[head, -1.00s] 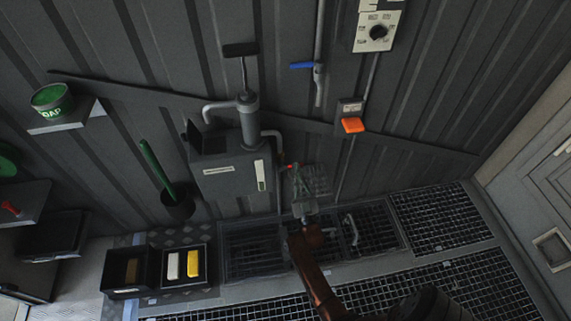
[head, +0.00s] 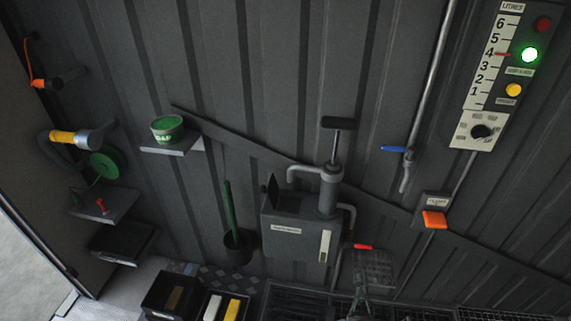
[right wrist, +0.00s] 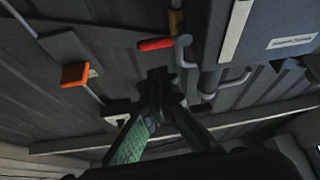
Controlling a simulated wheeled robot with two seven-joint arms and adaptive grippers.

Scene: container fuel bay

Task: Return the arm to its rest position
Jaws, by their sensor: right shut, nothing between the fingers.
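My right gripper (head: 359,285) shows at the bottom edge of the head view, below the pump box, with most of its arm out of frame. In the right wrist view its green fingers (right wrist: 158,90) come together at the tips, with nothing between them. The wall stands beyond the fingers, with a red-handled part (right wrist: 155,44) near the tips in the picture. The same red part (head: 362,246) shows just above the gripper in the head view. My left gripper is in neither current view.
A grey pump box (head: 296,228) with a pump cylinder (head: 330,192) is on the wall. A blue-handled valve (head: 394,149), an orange button (head: 434,219) and a litres panel (head: 492,75) are right of it. Black bins (head: 172,294) stand low left. A green tub (head: 167,128) sits on a shelf.

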